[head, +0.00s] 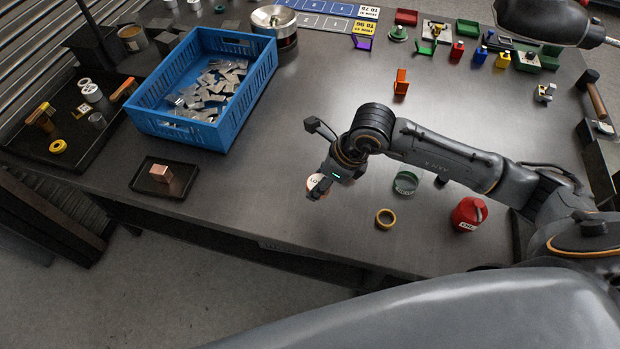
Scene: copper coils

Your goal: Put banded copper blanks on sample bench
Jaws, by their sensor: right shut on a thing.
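A plain copper block (160,173) sits in a small dark tray (144,187) near the table's front left. A larger black tray (78,150) at the far left holds brownish pieces; one (40,118) seems to carry a yellow band, though it is too small to be sure. My right gripper (320,187) is low over the middle of the table, shut at a round white-and-red piece (313,181) with lettering. The fingers cover part of that piece, and I cannot tell whether it is lifted. My left gripper is not in view.
A blue crate (264,68) of metal pieces stands behind the small tray. Several coloured parts line the back right. The table's middle is mostly clear.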

